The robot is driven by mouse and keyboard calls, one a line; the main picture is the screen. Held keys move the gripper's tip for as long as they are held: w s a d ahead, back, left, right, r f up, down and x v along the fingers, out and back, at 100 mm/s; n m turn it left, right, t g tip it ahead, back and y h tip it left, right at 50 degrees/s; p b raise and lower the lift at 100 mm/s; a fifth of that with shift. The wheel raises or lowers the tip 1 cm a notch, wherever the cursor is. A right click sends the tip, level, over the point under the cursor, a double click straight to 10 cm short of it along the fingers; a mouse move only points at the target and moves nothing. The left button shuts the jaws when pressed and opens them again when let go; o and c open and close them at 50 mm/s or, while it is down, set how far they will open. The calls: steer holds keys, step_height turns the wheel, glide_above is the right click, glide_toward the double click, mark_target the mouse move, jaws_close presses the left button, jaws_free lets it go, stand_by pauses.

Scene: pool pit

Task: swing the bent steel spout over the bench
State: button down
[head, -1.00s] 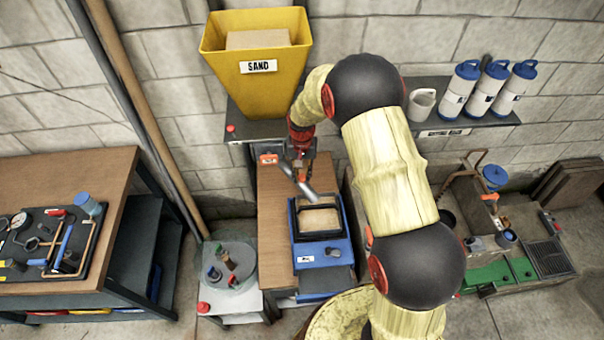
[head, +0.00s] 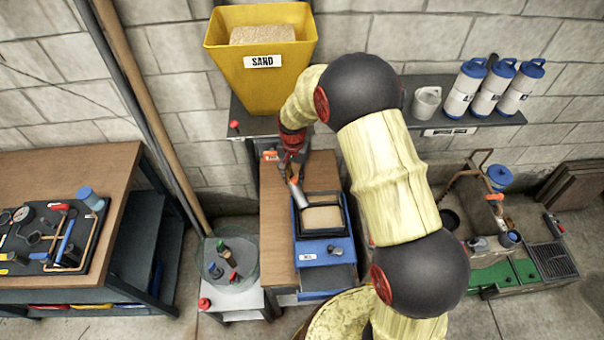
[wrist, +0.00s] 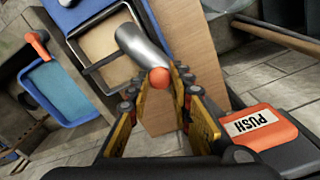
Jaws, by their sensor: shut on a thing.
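The bent steel spout (head: 298,195) is a short grey tube above the narrow wooden bench (head: 277,235), at the left edge of the blue sand tray (head: 335,276). In the wrist view the spout (wrist: 140,47) ends in an orange ball (wrist: 158,78) between my fingertips. My gripper (wrist: 160,88) is shut on this ball. In the head view my gripper (head: 292,172) is at the spout's wall-side end, partly hidden by my wrist. The spout's mount is hard to make out.
A yellow SAND hopper (head: 262,88) stands on the shelf behind. A small side table (head: 232,296) with bottles is at left, a green-fronted unit (head: 500,274) at right.

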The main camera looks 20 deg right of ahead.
steer(key=a+m+b, duration=0.1)
steer(key=a+m, duration=0.3)
steer(key=a, duration=0.3)
steer(key=shift+w+a, duration=0.1)
steer(key=c, duration=1.7)
jaws_free()
steer(key=shift+o, duration=0.6)
step_height(320, 180, up, 12)
